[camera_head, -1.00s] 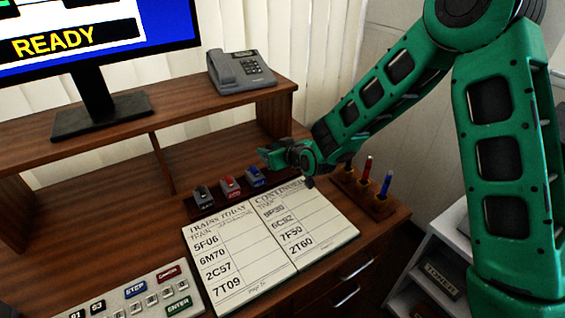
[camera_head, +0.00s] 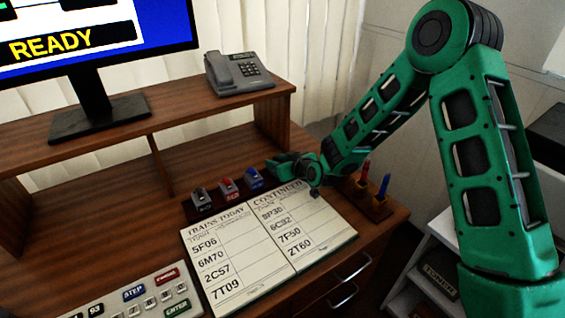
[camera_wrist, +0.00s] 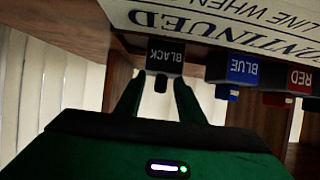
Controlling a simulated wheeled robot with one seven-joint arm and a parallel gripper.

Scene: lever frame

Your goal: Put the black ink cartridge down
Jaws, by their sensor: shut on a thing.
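The black ink cartridge (camera_wrist: 165,57), labelled BLACK, is in the wrist view between the fingertips of my gripper (camera_wrist: 160,88). The gripper is shut on it. The wrist picture is upside down, and the cartridge sits left of the blue cartridge (camera_wrist: 243,72) there, with a small gap. In the head view my gripper (camera_head: 280,165) is at the right end of the cartridge row, beyond the blue cartridge (camera_head: 254,179). I cannot make out the held cartridge there, nor tell whether it touches the holder (camera_head: 215,208).
A red cartridge (camera_head: 228,187) and a dark grey one (camera_head: 201,199) stand left of the blue one. The open train book (camera_head: 240,250) lies in front. A wooden pen stand (camera_head: 372,203) is to the right. A shelf with a telephone (camera_head: 238,72) rises behind.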

